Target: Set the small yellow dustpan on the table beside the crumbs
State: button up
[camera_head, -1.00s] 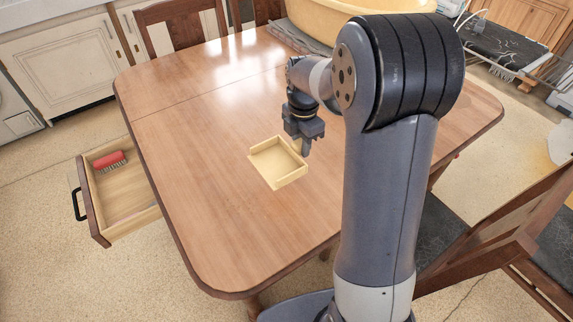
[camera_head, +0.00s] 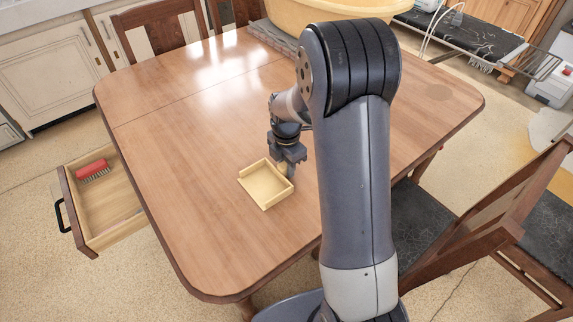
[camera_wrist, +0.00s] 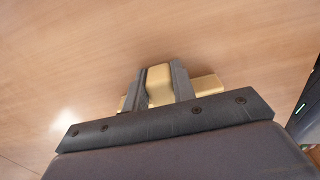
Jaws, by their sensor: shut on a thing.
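The small yellow dustpan (camera_head: 264,186) is a shallow, square pan, low over or on the middle of the wooden table (camera_head: 215,245). I cannot tell whether it touches the tabletop. My gripper (camera_head: 286,170) points down at its right rear side and is shut on its handle. In the wrist view the yellow handle (camera_wrist: 159,85) sits between the two fingers, with more of the dustpan (camera_wrist: 208,87) showing behind them. A faint brownish patch (camera_head: 440,92) lies on the table's far right part, right of my arm. It may be the crumbs; it is too small to be sure.
An open drawer (camera_head: 125,222) at the table's left holds a red brush (camera_head: 93,171). A large yellow basin (camera_head: 300,15) stands at the table's back. Chairs stand at the right (camera_head: 500,225) and behind (camera_head: 165,25). The table's left and front are clear.

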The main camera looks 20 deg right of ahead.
jog(key=o, duration=1)
notch_tip(320, 180, up, 12)
jog(key=p, duration=0.1)
jog(key=shift+r, duration=0.15)
